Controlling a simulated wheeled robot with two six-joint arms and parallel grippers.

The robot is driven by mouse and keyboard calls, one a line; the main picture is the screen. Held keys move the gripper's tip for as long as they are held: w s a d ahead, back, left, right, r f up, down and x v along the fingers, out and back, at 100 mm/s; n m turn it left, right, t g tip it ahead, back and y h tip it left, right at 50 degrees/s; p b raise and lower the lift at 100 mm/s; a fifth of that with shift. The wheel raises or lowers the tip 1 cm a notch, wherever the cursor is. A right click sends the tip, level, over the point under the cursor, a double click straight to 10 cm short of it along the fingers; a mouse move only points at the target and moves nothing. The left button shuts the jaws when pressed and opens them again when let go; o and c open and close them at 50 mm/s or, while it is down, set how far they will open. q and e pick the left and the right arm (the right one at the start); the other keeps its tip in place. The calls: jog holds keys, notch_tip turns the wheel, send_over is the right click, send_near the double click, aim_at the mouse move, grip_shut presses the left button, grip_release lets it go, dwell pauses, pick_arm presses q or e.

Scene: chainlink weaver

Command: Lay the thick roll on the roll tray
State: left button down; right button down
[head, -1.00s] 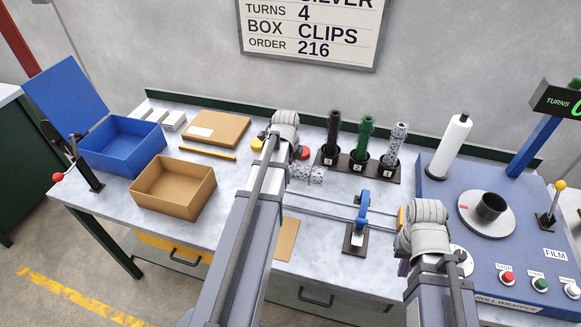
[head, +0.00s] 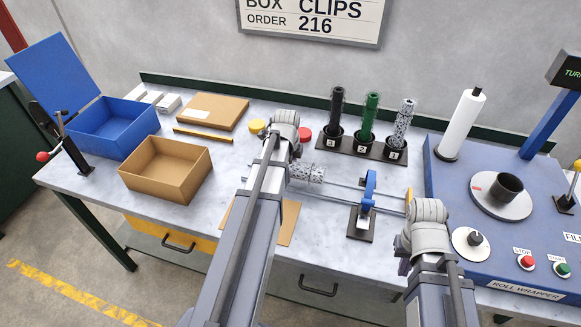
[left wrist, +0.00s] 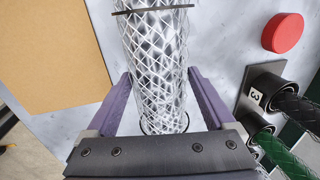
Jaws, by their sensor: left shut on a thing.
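The thick roll is a silver wire-mesh cylinder (left wrist: 155,65) in the left wrist view, lying between the fingers of my left gripper (left wrist: 158,105), which is shut on it. A dark band crosses the roll. In the head view part of the roll (head: 310,173) shows just right of my left gripper (head: 284,145); my arm hides the rest. My right gripper (head: 424,230) is over the bench's front right, beside a yellow part (head: 409,200); its fingers are hidden. I cannot tell which thing is the roll tray.
A black holder (head: 345,146) with several mesh rolls stands behind. A stand with a blue clamp (head: 368,190) and thin rods lies between my arms. A blue wrapper base (head: 450,190) is at right. An open cardboard box (head: 165,190) and blue box (head: 125,150) are at left.

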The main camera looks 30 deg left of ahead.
pick_arm(q)
jog(key=shift+f, duration=0.45)
pick_arm(e)
jog(key=shift+f, duration=0.5)
pick_arm(q)
jog(key=shift+f+b, duration=0.65)
jog(key=shift+b, duration=0.2)
pick_arm(e)
jog(key=shift+f, duration=0.65)
pick_arm(q)
grip_release()
jog(key=shift+r, duration=0.1)
pick_arm(e)
jog(key=shift+r, duration=0.1)
pick_arm(q)
jog(key=r+p, duration=0.2)
jog(key=s+r+p, duration=0.1)
jog(key=r+p, duration=0.4)
jog(key=p, duration=0.1)
jog(key=shift+s+d+r, duration=0.2)
jog(key=shift+s+r, duration=0.05)
jog(key=shift+r, duration=0.1)
pick_arm(e)
notch_tip(320, 180, up, 8)
jog(key=shift+f, duration=0.2)
